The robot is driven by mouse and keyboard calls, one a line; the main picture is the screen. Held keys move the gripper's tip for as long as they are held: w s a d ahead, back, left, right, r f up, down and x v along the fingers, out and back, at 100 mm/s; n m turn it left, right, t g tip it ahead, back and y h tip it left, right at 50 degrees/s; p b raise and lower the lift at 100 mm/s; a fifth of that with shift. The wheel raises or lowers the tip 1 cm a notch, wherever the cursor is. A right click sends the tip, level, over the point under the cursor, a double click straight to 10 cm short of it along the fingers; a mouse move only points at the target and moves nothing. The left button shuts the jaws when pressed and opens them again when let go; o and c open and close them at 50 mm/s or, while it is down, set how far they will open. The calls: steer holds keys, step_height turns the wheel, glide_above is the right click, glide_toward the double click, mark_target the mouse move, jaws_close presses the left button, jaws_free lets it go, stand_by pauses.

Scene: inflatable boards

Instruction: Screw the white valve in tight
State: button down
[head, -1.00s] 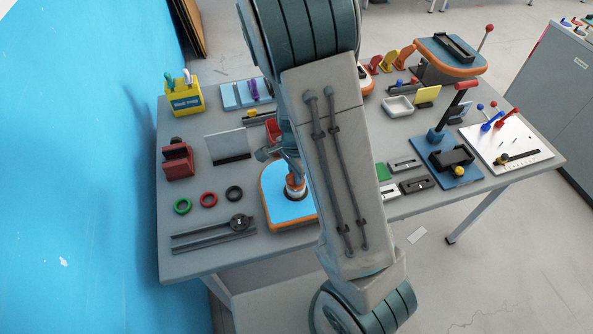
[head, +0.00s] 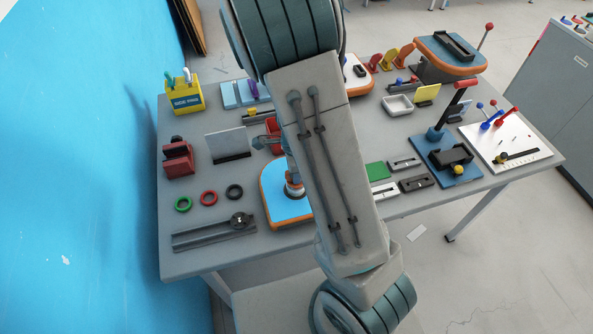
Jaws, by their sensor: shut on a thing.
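The small blue inflatable board (head: 272,208) with an orange edge lies flat on the grey table, left of my forearm. The white valve (head: 294,192) shows as a small pale ring on its top, upright at the board's right part. My gripper (head: 292,180) points down from above and is shut on the valve. My arm hides much of the gripper and the board's right side, so the fingertips and the valve's thread cannot be made out.
Red, green and black rings (head: 209,198) and a dark rail (head: 214,232) lie left of the board. Black and white blocks (head: 416,183) lie to the right.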

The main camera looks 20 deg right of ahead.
steer(key=shift+m, duration=1.2)
steer(key=shift+m, duration=1.7)
steer(key=m, duration=0.3)
steer(key=shift+m, duration=1.1)
steer(key=shift+r, duration=2.5)
